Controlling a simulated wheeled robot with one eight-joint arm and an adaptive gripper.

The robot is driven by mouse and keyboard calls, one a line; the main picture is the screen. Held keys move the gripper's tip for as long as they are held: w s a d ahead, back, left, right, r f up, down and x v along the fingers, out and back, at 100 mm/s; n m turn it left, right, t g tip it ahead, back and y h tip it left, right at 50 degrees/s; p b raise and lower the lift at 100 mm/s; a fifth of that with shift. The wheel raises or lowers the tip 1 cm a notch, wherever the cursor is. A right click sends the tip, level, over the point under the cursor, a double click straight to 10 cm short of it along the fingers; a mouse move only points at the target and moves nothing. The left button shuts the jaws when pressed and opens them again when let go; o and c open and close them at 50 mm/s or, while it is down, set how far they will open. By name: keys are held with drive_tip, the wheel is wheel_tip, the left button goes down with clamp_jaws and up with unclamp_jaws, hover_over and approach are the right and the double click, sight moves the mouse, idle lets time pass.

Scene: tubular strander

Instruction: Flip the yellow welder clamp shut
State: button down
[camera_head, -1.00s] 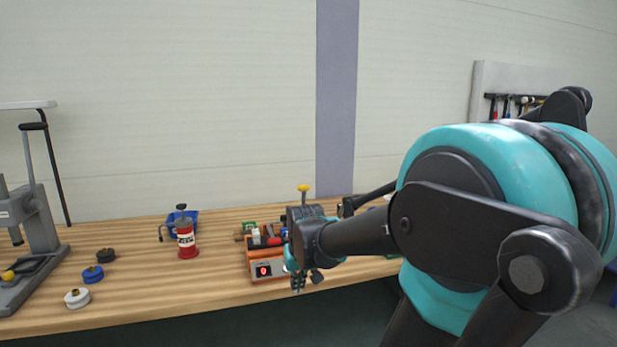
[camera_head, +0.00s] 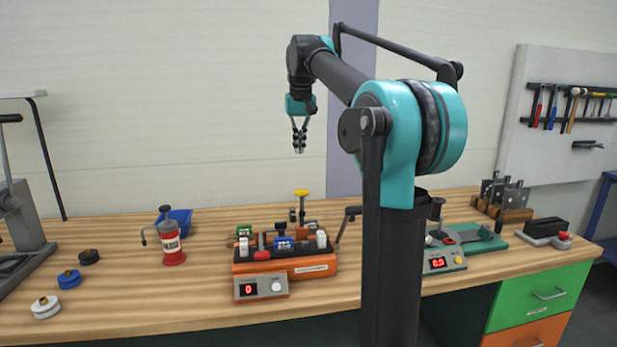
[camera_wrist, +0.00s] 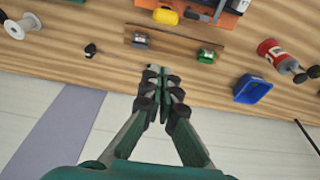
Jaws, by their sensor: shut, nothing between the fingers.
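The orange welder (camera_head: 310,268) stands on the wooden bench in the head view, with a red digit on its display. A yellow-topped clamp lever (camera_head: 302,192) stands upright at its back. Its yellow part also shows near the top of the wrist view (camera_wrist: 166,16), next to an orange edge of the welder (camera_wrist: 222,17). My gripper (camera_head: 299,149) hangs fingers-down, well above the bench and above the yellow lever in the head view. Its fingers (camera_wrist: 158,72) are closed together, empty, and apart from the lever. The lever's lower part is partly hidden.
A green-grey device (camera_head: 440,262) stands to the right. My arm hides part of the bench. Spools (camera_head: 46,307) lie at the left. The air around my gripper is clear.

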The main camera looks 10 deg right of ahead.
drive_tip(key=shift+w+d+r, duration=0.15)
drive_tip(key=shift+w+r, duration=0.1)
drive_tip(key=shift+r, duration=0.2)
wheel_tip(320, 180, down, 12)
drive_tip(key=s, duration=0.1)
drive_tip(key=shift+s+r, duration=0.25)
idle(0.3)
drive_tip(key=shift+s, duration=0.1)
